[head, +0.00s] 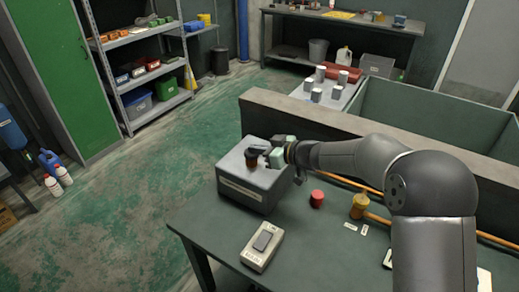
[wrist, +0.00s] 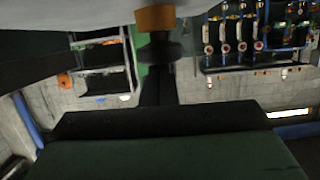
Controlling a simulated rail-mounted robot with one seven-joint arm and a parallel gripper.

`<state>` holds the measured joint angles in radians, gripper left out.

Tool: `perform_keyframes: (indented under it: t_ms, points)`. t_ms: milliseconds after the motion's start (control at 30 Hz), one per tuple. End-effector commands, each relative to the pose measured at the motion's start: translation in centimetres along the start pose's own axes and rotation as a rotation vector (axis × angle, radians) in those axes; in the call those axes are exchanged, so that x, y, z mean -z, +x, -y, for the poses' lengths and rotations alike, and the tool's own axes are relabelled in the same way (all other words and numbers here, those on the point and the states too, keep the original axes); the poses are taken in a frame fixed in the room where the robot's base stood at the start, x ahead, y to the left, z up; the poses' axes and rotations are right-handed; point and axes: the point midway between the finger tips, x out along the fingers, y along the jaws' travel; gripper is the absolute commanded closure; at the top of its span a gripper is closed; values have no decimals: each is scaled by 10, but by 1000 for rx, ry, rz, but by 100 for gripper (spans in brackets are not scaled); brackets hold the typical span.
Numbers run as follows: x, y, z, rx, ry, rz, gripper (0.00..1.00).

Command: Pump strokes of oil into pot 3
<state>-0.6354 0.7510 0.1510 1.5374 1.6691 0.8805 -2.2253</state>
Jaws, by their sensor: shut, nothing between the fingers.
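A grey box (head: 240,185) with a label on its front stands on the dark workbench. A brown cylinder with a black top (head: 251,160) stands on this box and looks like a pump. An orange-brown band with a black part below it (wrist: 155,18) shows close up in the wrist view; it may be the same piece. My gripper (head: 264,156) is shut and empty at the right of the black top; I cannot tell whether it touches it. Several pale grey pots (head: 315,95) stand on a surface behind the low wall; no numbers are readable, so I cannot tell which is pot 3.
The workbench (head: 205,222) also holds a red cylinder (head: 317,198), an amber bottle (head: 359,206), a beige box with a dark panel (head: 262,246) and small labels. A low wall (head: 290,108) runs behind the bench. Gauges and blue pipes (wrist: 240,45) show in the wrist view.

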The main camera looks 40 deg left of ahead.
Motion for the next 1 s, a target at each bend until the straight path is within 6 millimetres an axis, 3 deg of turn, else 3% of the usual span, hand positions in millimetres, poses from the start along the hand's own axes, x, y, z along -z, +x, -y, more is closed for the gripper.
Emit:
perform_keyframes:
  t_ms: [167,300,500,700,1000]
  points:
    - [10,-5,-2,-5,-2,4,100]
    - [39,-12,-2,-7,-6,-1,100]
    - [35,-64,-3,-10,-1,0,100]
    - [37,-97,-2,-6,-1,-1,100]
    - [39,-112,-1,-2,0,-1,100]
